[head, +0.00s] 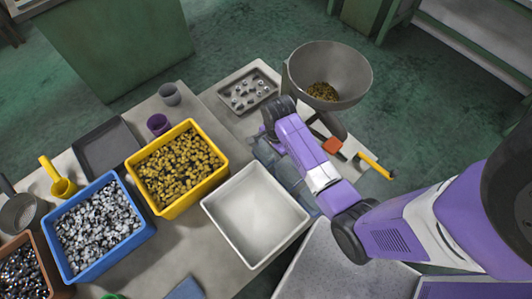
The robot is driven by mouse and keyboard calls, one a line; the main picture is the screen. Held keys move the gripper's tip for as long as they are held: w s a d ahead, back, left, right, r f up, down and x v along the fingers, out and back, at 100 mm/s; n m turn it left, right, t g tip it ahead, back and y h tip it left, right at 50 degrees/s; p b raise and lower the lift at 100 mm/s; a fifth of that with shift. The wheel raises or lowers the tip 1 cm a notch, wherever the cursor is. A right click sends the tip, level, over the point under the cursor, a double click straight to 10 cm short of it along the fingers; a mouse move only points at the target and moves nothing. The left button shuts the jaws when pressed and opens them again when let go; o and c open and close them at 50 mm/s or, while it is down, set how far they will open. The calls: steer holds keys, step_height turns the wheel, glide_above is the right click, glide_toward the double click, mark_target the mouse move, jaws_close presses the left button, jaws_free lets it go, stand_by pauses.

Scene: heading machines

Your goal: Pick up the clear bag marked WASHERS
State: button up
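A bluish see-through bag (276,160) lies on the table between the empty white bin and my arm. My arm covers part of it, and I can read no marking on it. My gripper (259,136) is at the far end of my purple arm, over or beside the bag's upper end. Its fingers are small and mostly hidden by my wrist, so I cannot tell whether they are open or shut, or whether they touch the bag.
The empty white bin (247,194) stands left of the bag. A yellow bin (174,203) of brass-coloured parts and a blue bin (111,259) of silvery parts stand further left. A metal hopper (352,88), a parts tray (270,81) and a yellow-handled tool (376,167) are near my arm.

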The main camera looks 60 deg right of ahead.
jaws_close()
stand_by(1.4)
